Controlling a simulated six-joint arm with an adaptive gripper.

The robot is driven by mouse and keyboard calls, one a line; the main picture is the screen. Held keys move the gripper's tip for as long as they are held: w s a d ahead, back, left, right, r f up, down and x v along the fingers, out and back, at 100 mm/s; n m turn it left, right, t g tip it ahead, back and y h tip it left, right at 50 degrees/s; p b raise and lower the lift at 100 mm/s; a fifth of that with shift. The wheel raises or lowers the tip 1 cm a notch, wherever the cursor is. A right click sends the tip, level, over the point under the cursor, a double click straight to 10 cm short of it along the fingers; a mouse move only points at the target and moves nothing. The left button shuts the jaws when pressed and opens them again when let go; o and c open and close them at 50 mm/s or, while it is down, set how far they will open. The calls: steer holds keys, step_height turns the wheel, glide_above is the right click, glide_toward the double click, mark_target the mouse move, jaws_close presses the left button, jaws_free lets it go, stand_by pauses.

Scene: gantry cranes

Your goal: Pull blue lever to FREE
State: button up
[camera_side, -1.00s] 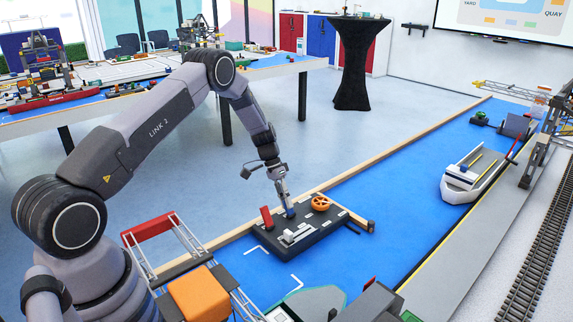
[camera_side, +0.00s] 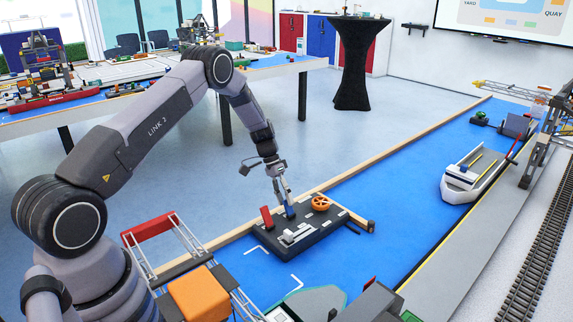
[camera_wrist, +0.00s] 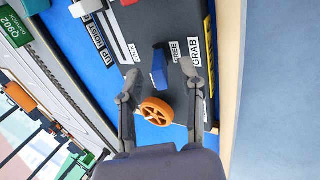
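In the wrist view the blue lever (camera_wrist: 159,70) shows between my two fingers, with gaps on both sides. A FREE label (camera_wrist: 176,52) is on the panel to its right, and a small, unclear label is to its left. My gripper (camera_wrist: 159,76) is open, its fingers on either side of the lever; in the side view my gripper (camera_side: 286,207) points down at it. Whether a finger touches the lever is not clear.
An orange handwheel (camera_side: 320,203) and a red lever (camera_side: 266,217) flank the blue lever on the box. The wheel (camera_wrist: 155,111) also shows close between my fingers in the wrist view. A wooden edge (camera_side: 390,160) runs behind the box. A white boat (camera_side: 470,178) lies right.

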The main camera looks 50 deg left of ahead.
steer(key=v, duration=1.1)
steer(key=s+d+r+t+y, duration=0.1)
steer(key=s+d+r, duration=0.3)
steer(key=r, duration=0.4)
steer(key=s+d+r+y, duration=0.2)
steer(key=s+d+r, duration=0.1)
steer(key=s+r, duration=0.3)
steer(key=s+d+r+t+y, duration=0.1)
steer(key=s+d+r, duration=0.25)
steer(key=r, duration=0.55)
steer(key=s+d+t+y, duration=0.1)
steer(key=s+d, duration=0.1)
steer(key=s, duration=0.8)
steer(key=s+d+r+t, duration=0.1)
steer(key=s+d+t, duration=0.1)
steer(key=s, duration=0.8)
steer(key=shift+d+r+t+y, duration=0.3)
steer(key=shift+r+y, duration=0.05)
steer(key=shift+y, duration=0.05)
